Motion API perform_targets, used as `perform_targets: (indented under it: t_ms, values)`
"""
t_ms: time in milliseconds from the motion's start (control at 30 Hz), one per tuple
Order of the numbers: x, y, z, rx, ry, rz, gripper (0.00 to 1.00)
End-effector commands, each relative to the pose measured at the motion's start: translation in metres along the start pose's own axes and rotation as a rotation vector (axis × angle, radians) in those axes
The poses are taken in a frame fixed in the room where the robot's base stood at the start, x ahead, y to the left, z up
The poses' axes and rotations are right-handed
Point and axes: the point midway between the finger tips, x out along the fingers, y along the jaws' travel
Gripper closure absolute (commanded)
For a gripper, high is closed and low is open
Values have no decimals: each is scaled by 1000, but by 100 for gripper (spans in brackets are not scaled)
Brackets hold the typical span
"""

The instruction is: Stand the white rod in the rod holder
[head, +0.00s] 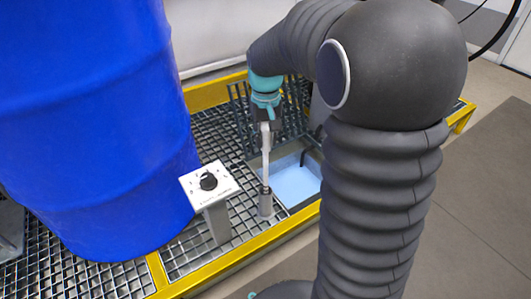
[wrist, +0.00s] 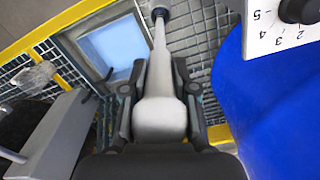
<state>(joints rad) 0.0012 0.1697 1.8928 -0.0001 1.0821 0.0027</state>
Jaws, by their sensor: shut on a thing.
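My gripper (head: 265,112) is shut on the upper part of the white rod (head: 265,148), which hangs down from it, close to upright. In the wrist view the rod (wrist: 158,112) runs away from me between the two dark fingers (wrist: 157,75). A short grey cylinder, apparently the rod holder (head: 265,203), stands on the grating directly under the rod. The rod's lower end meets the holder's top in the head view. In the wrist view the far end lines up with the holder (wrist: 160,12). I cannot tell how deep the end sits in it.
A large blue drum (head: 95,110) stands at the left. A dial box on a post (head: 208,184) is just left of the holder. A pale blue basin (head: 296,184) lies right of the holder. A yellow-edged frame (head: 235,258) borders the grating.

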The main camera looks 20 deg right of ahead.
Motion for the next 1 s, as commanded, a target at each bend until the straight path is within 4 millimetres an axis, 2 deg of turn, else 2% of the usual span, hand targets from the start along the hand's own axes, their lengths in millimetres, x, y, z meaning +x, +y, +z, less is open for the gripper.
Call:
perform_targets:
  t_ms: [167, 400, 500, 867, 900, 1000]
  values:
    - [10, -1, 0, -2, -1, 0, 100]
    - [42, -1, 0, -2, -2, 0, 100]
    - [50, -1, 0, -3, -1, 0, 100]
    - [54, -1, 0, -3, 0, 0, 100]
    - [54, -1, 0, -3, 0, 0, 70]
    - [53, -1, 0, -3, 0, 0, 48]
